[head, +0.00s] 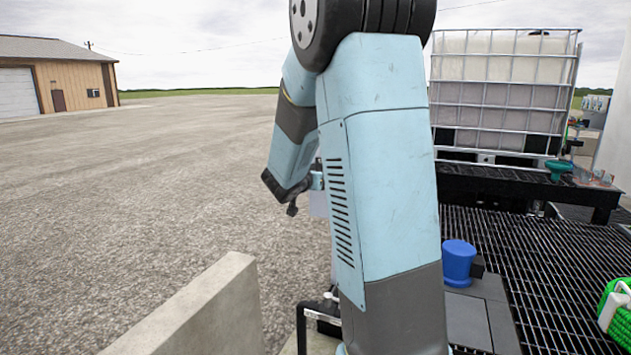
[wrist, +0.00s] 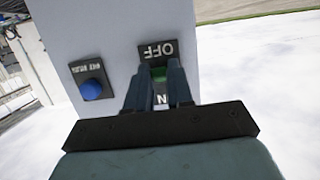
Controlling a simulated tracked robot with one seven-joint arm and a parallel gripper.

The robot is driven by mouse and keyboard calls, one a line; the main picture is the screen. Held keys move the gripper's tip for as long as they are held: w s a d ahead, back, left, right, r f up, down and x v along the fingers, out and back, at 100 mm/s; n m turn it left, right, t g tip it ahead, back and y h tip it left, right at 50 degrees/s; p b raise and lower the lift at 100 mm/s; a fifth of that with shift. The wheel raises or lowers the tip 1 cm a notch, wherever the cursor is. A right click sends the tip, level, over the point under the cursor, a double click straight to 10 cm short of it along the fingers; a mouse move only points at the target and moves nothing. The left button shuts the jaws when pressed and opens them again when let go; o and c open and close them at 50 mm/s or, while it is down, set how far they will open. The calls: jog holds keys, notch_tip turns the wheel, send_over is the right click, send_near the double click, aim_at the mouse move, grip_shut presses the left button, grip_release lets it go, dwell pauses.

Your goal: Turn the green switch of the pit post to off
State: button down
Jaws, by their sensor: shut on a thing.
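In the wrist view my gripper (wrist: 159,68) is shut on the green switch (wrist: 159,76) on the face of a pale grey box, the pit post (wrist: 110,35). Only a small green part of the switch shows between the two fingers. An OFF label (wrist: 156,51), upside down in this view, is just above the fingertips. Part of an N (wrist: 161,99) shows between the fingers below the switch. Which way the switch points is hidden. In the head view a pale bit of the post (head: 318,205) shows behind my arm, which hides the switch.
A blue button (wrist: 91,89) with a dark label sits left of the switch. In the head view a low concrete wall (head: 200,310) stands at the front, and a caged tank (head: 505,95) and a black grating (head: 550,265) are on the right. Open gravel lies left.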

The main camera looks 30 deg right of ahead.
jog(key=c, duration=1)
grip_release()
jog(key=v, duration=1.3)
jog(key=shift+s+a, duration=0.2)
jog(key=shift+a, duration=0.15)
jog(key=s+f+n+g+y, duration=0.1)
jog(key=s+n+g+y, duration=0.3)
jog(key=s, duration=1)
jog(key=s+a+n+y, duration=0.6)
jog(key=s+a+y, duration=0.1)
jog(key=s+a, duration=0.3)
jog(key=shift+s+a+y, duration=0.3)
jog(key=shift+s+a, duration=0.05)
jog(key=shift+s, duration=0.45)
